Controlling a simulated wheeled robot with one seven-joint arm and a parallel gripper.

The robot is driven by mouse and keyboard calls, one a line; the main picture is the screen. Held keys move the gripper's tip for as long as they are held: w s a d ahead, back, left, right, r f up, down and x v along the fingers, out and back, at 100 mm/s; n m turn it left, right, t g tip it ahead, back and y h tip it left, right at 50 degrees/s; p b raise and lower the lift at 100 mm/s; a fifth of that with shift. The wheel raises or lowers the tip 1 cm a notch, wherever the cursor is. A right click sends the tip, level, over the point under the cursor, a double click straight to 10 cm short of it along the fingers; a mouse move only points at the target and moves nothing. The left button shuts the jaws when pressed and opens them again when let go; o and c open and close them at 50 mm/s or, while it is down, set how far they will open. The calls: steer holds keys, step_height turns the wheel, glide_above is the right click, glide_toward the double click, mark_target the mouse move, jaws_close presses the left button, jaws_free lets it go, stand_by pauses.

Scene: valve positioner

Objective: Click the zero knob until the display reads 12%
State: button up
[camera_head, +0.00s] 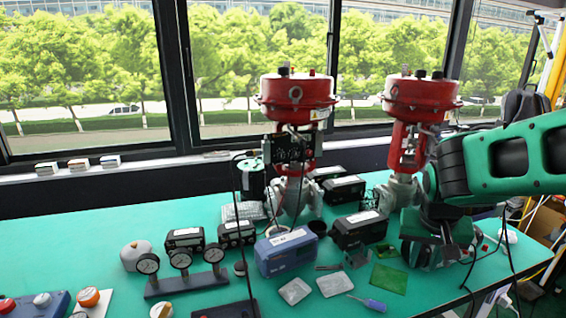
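A black positioner box (292,147) with small round features on its face is fixed to the left red-topped valve (297,95). It is too small to pick out a zero knob or read a display. A second red-topped valve (420,97) stands to the right, partly behind my green arm. My gripper (432,252) hangs low at the end of the arm, in front of the second valve's base and right of the black positioner box, apart from it. Its fingers are not clear, so its opening cannot be told.
The green bench (215,295) holds a blue box (287,251), several black boxes, a stand with three gauges (184,270), a green board (388,279) and a screwdriver (368,303). Buttons and knobs lie at the front left.

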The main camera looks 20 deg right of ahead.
steer(key=w+r+t+h, duration=0.2)
steer(key=w+t+h, duration=0.15)
steer(key=w, duration=0.95)
steer(key=n+t+y, duration=0.6)
steer(key=t+y, duration=0.1)
steer(key=t, duration=0.5)
glide_toward(281, 157)
steer(key=w, duration=0.8)
steer(key=shift+w, duration=0.1)
steer(key=shift+c, duration=0.4)
jaws_close()
